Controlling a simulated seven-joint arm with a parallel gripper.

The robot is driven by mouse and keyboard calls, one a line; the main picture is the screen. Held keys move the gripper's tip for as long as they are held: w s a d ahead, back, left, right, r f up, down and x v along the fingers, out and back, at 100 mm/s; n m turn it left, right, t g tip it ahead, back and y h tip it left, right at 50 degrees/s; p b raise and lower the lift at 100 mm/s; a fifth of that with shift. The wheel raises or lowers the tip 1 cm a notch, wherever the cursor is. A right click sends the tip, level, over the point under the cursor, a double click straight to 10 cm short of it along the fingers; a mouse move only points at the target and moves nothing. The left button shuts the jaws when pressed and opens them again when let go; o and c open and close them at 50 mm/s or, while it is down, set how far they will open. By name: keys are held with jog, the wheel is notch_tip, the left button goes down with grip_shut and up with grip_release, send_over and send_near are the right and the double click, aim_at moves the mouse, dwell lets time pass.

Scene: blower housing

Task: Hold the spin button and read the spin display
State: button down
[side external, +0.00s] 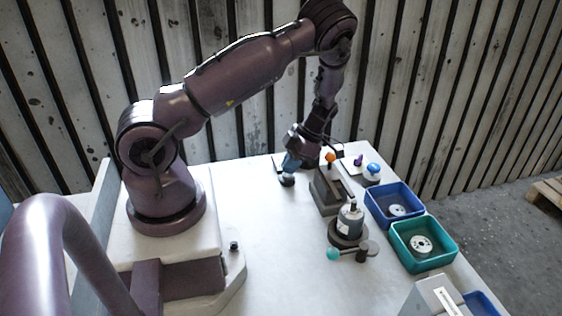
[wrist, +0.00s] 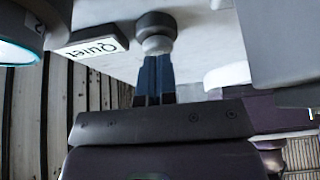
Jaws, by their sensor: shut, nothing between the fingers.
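The spin button (wrist: 157,36) has a dark round base and a pale cap, and stands on the white table. It also shows at the back of the table in the side view (side external: 287,181). My gripper (wrist: 155,60) is shut and empty, its blue fingers side by side. The fingertips meet the pale cap in the wrist view; whether they press it down I cannot tell. In the side view my gripper (side external: 290,166) is right above the button. A white plate (wrist: 95,43) with a dark edge, seemingly the spin display, reads "Quiet", upside down, beside the button.
A dark block (side external: 328,190) with an orange knob (side external: 330,157) stands right of my gripper. A grey motor-like part (side external: 350,220) stands in front of it. A blue bin (side external: 380,212) and a teal bin (side external: 410,258) stand at right. The table's middle (side external: 260,240) is clear.

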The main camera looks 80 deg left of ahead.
aim_at(286, 176)
dwell(0.4)
jog(key=shift+r, duration=3.55)
jog(key=m, duration=0.3)
jog(key=shift+s+f, duration=0.1)
jog(key=shift+s, duration=0.1)
jog(key=m, duration=0.2)
jog(key=shift+s+d+f+m, duration=0.1)
jog(key=shift+s+d+m, duration=0.2)
jog(key=shift+s+m, duration=0.1)
jog(key=s+d+r+m+t, duration=0.3)
jog(key=d+r+m+t, duration=0.2)
jog(key=d+r+m, duration=0.5)
jog(key=s+d+r+m+t, duration=0.3)
jog(key=d+r+m+t, duration=0.3)
jog(key=d+r+m, duration=0.4)
notch_tip(286, 176, up, 5)
jog(key=m, duration=1)
jog(key=shift+s+d, duration=0.15)
jog(key=shift+d, duration=0.05)
